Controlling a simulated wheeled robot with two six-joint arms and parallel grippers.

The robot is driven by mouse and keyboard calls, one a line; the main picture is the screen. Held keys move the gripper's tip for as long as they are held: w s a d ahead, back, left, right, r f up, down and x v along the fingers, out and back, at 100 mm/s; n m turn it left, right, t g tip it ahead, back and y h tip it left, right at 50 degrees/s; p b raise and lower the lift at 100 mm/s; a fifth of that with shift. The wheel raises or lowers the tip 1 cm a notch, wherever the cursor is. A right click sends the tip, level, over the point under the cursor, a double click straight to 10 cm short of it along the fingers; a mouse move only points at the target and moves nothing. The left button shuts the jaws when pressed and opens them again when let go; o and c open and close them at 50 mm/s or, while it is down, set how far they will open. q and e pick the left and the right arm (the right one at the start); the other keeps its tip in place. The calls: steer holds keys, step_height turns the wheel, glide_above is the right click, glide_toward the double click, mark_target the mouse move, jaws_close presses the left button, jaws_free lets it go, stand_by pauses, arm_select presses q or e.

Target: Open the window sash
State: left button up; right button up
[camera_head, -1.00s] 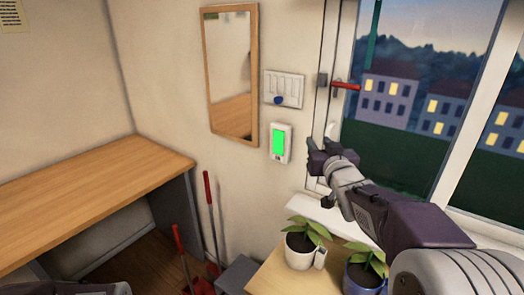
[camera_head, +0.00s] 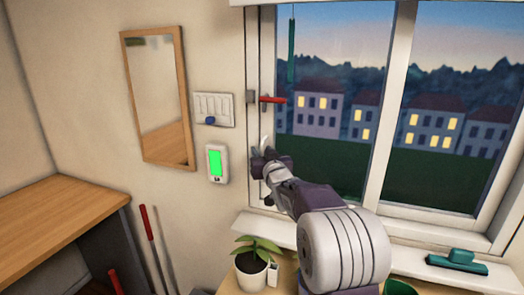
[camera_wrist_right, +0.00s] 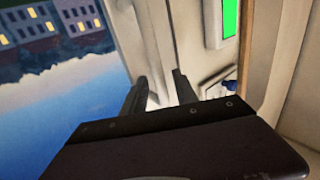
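The window sash (camera_head: 384,120) stands on the right, with dark houses seen through the glass. It looks closed. A red handle (camera_head: 273,100) sticks out to the right from the left side of the window frame. My right gripper (camera_head: 264,150) is below the red handle, close to the left edge of the window, and apart from the handle. In the right wrist view, its two dark fingers (camera_wrist_right: 160,92) stand apart, with pale frame behind the gap. Nothing shows held between them. My left gripper is out of view.
A switch panel (camera_head: 214,108) and a green-screened wall unit (camera_head: 217,163) are left of the window. A potted plant (camera_head: 251,268) stands below the sill. A green object (camera_head: 457,262) lies on the sill at right. A mirror (camera_head: 157,98) hangs on the wall.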

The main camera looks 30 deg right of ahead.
steer(key=shift+w+a, duration=0.1)
steer(key=shift+w, duration=0.05)
jaws_close()
stand_by(1.4)
